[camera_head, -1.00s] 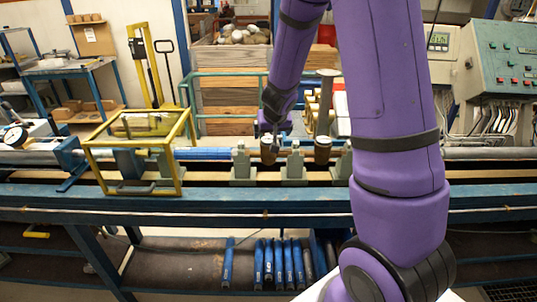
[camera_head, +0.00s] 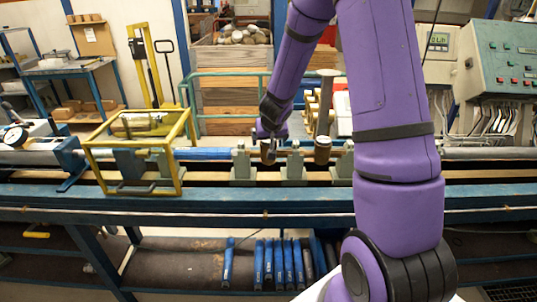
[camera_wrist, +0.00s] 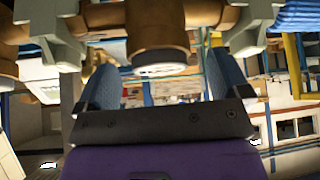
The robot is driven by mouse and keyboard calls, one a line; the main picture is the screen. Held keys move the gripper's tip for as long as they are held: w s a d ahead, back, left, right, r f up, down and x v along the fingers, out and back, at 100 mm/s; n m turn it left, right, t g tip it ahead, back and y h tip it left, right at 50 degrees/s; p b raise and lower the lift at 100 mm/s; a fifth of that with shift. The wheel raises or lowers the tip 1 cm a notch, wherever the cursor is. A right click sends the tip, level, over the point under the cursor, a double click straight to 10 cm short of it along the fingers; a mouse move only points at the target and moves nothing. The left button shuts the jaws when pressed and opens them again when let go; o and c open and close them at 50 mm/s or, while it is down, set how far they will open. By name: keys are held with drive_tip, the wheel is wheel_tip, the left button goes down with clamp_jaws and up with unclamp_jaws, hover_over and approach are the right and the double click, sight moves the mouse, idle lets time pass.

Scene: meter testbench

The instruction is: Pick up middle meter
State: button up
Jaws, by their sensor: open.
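The middle meter is a brown, brass-like cylinder (camera_head: 268,155) on the pipe line of the bench, partly hidden by my gripper. In the wrist view its round body (camera_wrist: 158,35) fills the top centre. My gripper (camera_head: 268,138) is at the meter from above. In the wrist view its two blue fingers (camera_wrist: 160,72) stand apart, one to each side of the meter's lower end in the picture. I see a gap on both sides and no contact. A second brown meter (camera_head: 322,150) sits to the right on the same line.
Grey-green supports (camera_head: 243,165) hold the pipe beside the meters. A yellow frame (camera_head: 133,190) stands on the bench (camera_head: 230,205) to the left. A control box (camera_head: 500,60) stands at the right. An upright post (camera_head: 326,100) rises above the right-hand meter.

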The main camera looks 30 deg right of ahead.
drive_tip(key=shift+x, duration=0.85)
drive_tip(key=shift+c, duration=0.3)
clamp_jaws()
